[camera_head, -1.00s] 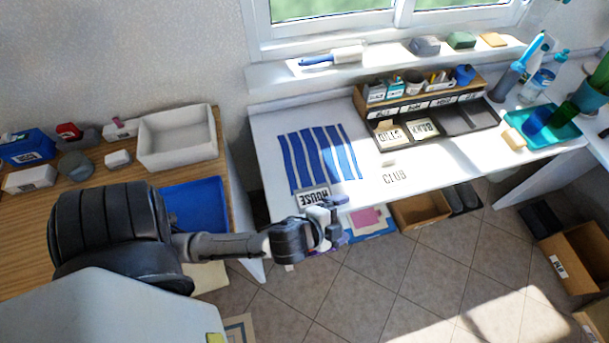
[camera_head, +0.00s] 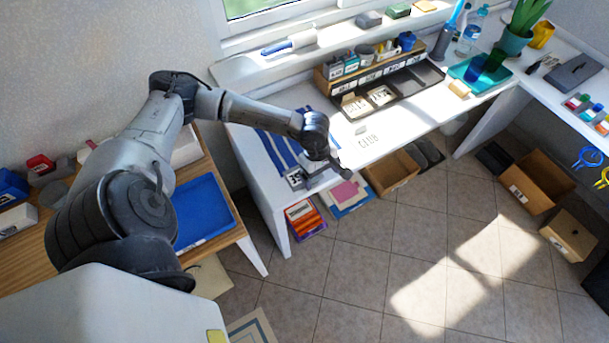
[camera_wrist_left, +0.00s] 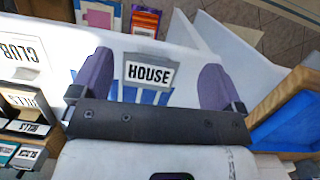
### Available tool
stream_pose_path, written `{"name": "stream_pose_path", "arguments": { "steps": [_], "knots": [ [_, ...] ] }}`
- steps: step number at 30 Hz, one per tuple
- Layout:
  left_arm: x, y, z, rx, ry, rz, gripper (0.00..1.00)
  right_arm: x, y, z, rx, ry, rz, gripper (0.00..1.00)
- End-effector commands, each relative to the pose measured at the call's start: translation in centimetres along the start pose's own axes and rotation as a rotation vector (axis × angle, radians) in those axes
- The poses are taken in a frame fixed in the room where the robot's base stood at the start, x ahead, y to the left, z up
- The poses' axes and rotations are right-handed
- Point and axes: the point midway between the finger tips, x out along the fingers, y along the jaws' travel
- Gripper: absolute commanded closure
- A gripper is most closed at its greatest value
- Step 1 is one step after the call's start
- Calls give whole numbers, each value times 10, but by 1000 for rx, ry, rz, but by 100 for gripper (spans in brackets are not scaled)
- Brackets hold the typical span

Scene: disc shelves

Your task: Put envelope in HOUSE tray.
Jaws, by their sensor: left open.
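A grey-white envelope marked HOUSE (camera_head: 295,178) lies on the blue-striped part of the white desk near its front edge. In the left wrist view the HOUSE envelope (camera_wrist_left: 150,72) shows between the two purple fingers. My left gripper (camera_head: 332,168) is open and empty, close to the envelope; the fingers do not hold it. Its open fingers (camera_wrist_left: 157,65) frame the label in the wrist view. A row of dark trays (camera_head: 425,74) stands at the back of the desk; two hold marked cards (camera_head: 380,95). I cannot read which tray label says HOUSE. My right gripper is not in view.
An organizer (camera_head: 365,65) with small pots stands behind the trays. The word CLUB (camera_head: 368,140) shows on the desk. A blue tray (camera_head: 203,212) lies on the wooden table at left. A teal tray (camera_head: 480,74) with cups stands at right. The desk between CLUB and the trays is mostly clear.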

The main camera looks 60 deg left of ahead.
Motion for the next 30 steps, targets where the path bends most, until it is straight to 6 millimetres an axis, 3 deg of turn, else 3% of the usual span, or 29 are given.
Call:
{"name": "stream_pose_path", "arguments": {
  "steps": [3, 7, 18, 30],
  "knots": [
    [-12, 2, -34, 28, 136, -20, 6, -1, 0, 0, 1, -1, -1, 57],
    [-8, 2, -52, 38, 200, -35, 6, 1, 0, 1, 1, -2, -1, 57],
    [49, 0, -66, 39, 207, -38, 6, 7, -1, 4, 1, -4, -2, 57],
    [76, -1, -71, 39, 206, -37, 6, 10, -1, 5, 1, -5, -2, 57]
  ]
}}
